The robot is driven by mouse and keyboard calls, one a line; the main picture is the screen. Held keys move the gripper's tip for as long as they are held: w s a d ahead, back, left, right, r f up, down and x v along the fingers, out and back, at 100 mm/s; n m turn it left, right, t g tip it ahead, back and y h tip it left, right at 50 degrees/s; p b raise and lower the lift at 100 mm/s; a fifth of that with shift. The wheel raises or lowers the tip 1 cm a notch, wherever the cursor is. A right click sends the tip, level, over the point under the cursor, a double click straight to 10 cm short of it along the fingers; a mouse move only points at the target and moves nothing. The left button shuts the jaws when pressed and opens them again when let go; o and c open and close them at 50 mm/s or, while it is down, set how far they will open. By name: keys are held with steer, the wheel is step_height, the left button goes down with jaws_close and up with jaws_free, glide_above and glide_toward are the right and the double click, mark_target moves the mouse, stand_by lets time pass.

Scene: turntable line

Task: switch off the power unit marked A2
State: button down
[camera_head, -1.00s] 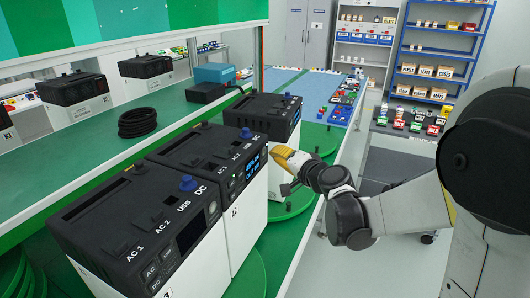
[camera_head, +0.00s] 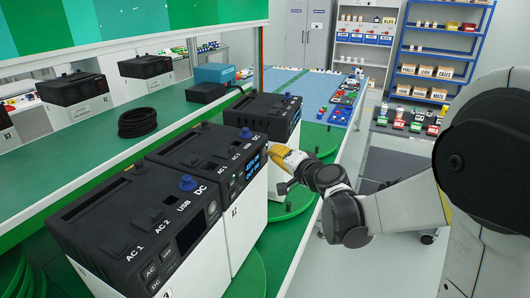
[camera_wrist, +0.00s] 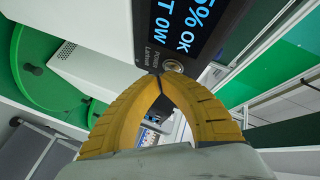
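Three black-topped power units stand in a row on green round plates. The middle unit (camera_head: 205,152) has a lit blue display (camera_head: 252,165) and a front label that seems to end in 2; its letter is too small to read surely. The near unit (camera_head: 135,222) has a dark screen, and the far unit (camera_head: 262,112) has a lit display. My gripper (camera_head: 273,152) is at the middle unit's front, beside the display. In the wrist view my yellow fingers (camera_wrist: 159,80) are closed tip to tip, just below a round power button (camera_wrist: 173,66) under the lit display. Contact cannot be told.
A coiled black cable (camera_head: 137,122) lies on the green bench behind the units. A blue box (camera_head: 214,74) stands farther back. A blue-topped table (camera_head: 310,84) with small parts lies beyond. The aisle right of the bench is free around my arm.

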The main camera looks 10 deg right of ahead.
steer(key=shift+w+a, duration=0.2)
steer(key=shift+a, duration=0.1)
stand_by(0.4)
steer(key=shift+d, duration=0.1)
steer(key=shift+s+d, duration=0.5)
steer(key=shift+d, duration=0.05)
steer(key=shift+d, duration=0.1)
steer(key=s+d, duration=0.1)
steer(key=d, duration=0.1)
steer(key=s+d, duration=0.1)
steer(key=s, duration=0.1)
steer(key=shift+d, duration=0.4)
stand_by(0.6)
